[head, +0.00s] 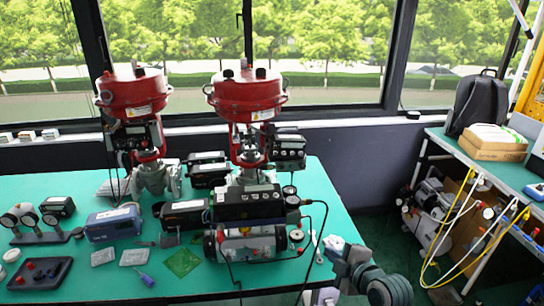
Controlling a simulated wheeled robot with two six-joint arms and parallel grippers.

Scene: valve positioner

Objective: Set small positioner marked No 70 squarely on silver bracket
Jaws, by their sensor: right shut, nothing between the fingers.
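Two valves with red domed actuators, one at left (136,95) and one at centre (247,95), stand on the green table (330,195). Several black positioner-like boxes are around them: one on the centre valve's right side (289,150), one behind (207,168), one in front (247,204) and one at left (184,214). The markings are too small to read, so I cannot tell which is No 70. I cannot make out the silver bracket clearly. My right gripper (330,244) is shut and empty at the table's right front edge. My left gripper is not in view.
A blue-grey device (112,223), gauges on a stand (38,226), a dark tray (39,274), a green board (183,262) and a screwdriver (145,276) crowd the left. A silver cylinder unit (243,243) lies in front. The table's right rear is clear.

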